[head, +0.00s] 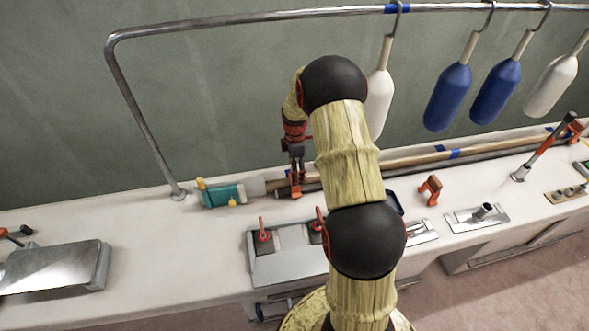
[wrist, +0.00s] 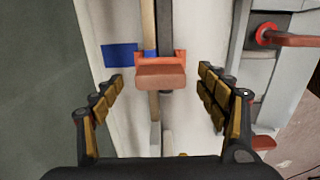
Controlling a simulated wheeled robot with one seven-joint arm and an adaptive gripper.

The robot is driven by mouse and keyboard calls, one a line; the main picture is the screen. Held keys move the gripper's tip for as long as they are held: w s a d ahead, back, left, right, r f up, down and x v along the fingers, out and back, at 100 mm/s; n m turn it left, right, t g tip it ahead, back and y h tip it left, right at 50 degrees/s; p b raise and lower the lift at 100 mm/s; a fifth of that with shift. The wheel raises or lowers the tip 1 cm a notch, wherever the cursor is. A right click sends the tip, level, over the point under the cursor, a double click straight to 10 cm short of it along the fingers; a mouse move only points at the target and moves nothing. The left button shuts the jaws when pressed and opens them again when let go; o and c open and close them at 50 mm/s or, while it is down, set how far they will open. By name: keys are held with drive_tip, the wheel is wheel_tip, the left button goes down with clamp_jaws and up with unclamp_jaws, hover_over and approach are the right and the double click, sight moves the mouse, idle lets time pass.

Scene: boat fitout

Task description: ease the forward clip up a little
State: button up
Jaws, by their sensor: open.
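An orange-red clip (head: 296,187) sits over a wooden pole (head: 405,159) and a dark pole lying side by side along the white deck. In the wrist view the clip (wrist: 160,72) lies across both poles, with blue tape (wrist: 119,55) beside it. My gripper (head: 294,163) points down just above this clip in the head view. In the wrist view my gripper (wrist: 160,95) is open, its padded fingers spread wide on either side of the clip, apart from it. The clip's underside is hidden. Another orange clip (head: 573,127) is at the far right end.
A teal tool (head: 222,195) lies left of the clip. A switch panel with red levers (head: 263,236) is in front. A loose-looking orange clip (head: 430,188) stands to the right. A metal rail (head: 250,23) with hanging blue and white fenders (head: 447,97) runs overhead behind my arm.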

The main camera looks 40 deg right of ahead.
wheel_tip(320, 180, down, 7)
drive_tip(key=shift+f+b, duration=0.15)
drive_tip(key=shift+b, duration=0.65)
drive_tip(key=shift+c, duration=0.4)
drive_tip(key=c, duration=1.5)
drive_tip(key=shift+w+r+p, duration=0.1)
drive_tip(key=shift+r+p, duration=0.3)
drive_tip(key=shift+r, duration=0.35)
drive_tip(key=o, duration=1.5)
drive_tip(key=shift+o, duration=0.2)
drive_tip(key=shift+f, duration=0.1)
